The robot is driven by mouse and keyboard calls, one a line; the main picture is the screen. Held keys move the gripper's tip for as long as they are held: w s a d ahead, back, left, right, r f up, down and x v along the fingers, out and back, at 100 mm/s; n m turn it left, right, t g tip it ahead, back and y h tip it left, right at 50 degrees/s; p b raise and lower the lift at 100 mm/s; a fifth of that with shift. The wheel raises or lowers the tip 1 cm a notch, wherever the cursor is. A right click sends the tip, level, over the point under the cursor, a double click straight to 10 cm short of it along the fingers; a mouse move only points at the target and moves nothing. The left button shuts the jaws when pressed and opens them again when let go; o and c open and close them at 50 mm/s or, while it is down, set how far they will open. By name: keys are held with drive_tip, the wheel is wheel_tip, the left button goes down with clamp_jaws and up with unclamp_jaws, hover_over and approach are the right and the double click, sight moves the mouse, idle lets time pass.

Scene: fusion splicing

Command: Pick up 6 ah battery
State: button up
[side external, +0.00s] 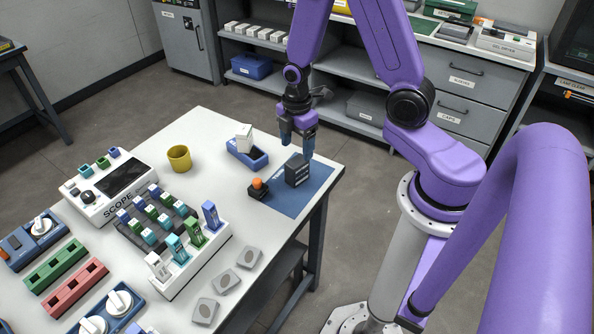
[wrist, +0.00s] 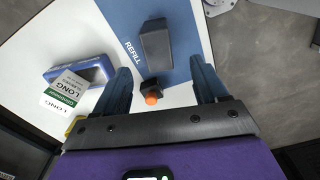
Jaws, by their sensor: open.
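A dark grey ribbed block (side external: 297,171), likely the 6 ah battery though no such label is legible, stands on a blue mat (side external: 312,193). In the wrist view the block (wrist: 157,50) shows a plain dark top beside the printed word REFILL. My gripper (side external: 297,147) is open, its blue fingers pointing down just above and behind the block in the side view. In the wrist view my gripper's fingers (wrist: 160,66) are spread to either side, with the block between and ahead of them. Nothing is held.
A small black item with an orange top (side external: 258,187) is close to the block. A blue tray (side external: 246,157) with a white LONG box (side external: 244,137), a yellow cup (side external: 179,158) and the scope (side external: 118,184) stand further left. The table's right edge is near the mat.

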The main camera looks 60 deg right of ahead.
sight(297, 161)
drive_tip(key=shift+w+d+f, duration=0.1)
drive_tip(key=shift+f, duration=2.2)
drive_tip(key=shift+d+f, duration=0.1)
drive_tip(key=shift+f, duration=2.2)
drive_tip(key=c, duration=1.3)
drive_tip(key=shift+o, duration=0.2)
drive_tip(key=shift+r, duration=0.15)
